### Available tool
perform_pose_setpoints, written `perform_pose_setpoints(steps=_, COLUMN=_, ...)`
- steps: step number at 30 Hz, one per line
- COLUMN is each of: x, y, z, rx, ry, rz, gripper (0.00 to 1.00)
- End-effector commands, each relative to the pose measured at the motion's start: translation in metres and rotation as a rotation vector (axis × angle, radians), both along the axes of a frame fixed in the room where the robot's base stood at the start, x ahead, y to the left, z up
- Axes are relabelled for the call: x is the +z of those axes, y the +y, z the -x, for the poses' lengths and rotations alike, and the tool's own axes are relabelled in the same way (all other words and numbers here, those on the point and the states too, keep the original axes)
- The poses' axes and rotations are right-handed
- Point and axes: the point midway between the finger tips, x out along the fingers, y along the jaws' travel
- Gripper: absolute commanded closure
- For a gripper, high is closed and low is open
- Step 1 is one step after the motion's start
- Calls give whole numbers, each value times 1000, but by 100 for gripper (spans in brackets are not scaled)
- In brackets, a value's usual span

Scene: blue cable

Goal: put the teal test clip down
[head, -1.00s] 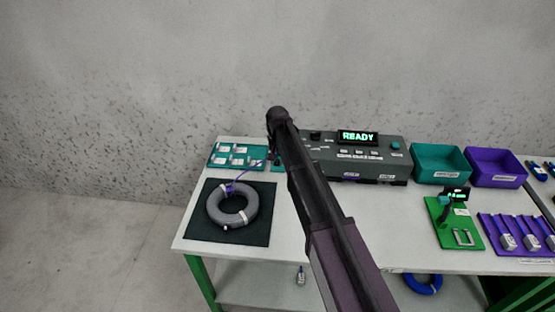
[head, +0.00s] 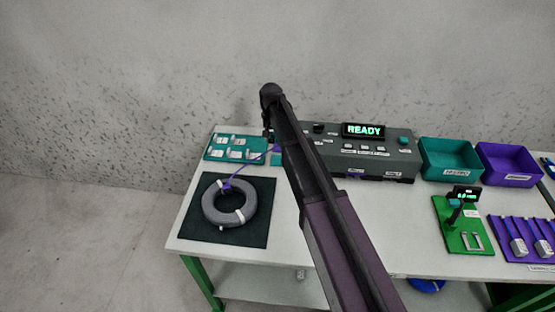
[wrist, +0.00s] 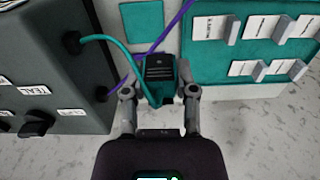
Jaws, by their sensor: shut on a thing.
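The teal test clip (wrist: 160,72) is a dark block with a teal body, held between the two fingers of my gripper (wrist: 160,92) in the wrist view. A teal cable (wrist: 108,42) runs from it to a socket on the grey tester (wrist: 45,70). A flat teal square (wrist: 142,22) lies on the white table just beyond the clip. In the head view my arm hides most of the gripper and the clip.
A purple cable passes beside the clip. A teal board (wrist: 250,67) with labelled holders lies to the right.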

Motion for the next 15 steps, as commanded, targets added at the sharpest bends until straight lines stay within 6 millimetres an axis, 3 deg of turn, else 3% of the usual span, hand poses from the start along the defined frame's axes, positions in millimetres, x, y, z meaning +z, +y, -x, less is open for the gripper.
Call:
perform_pose_setpoints(steps=10, x=-1, y=1, z=5, rx=3, ry=0, rz=0, gripper=100)
perform_pose_setpoints(steps=15, x=-8, y=-3, z=26, rx=5, ry=0, rz=0, gripper=100)
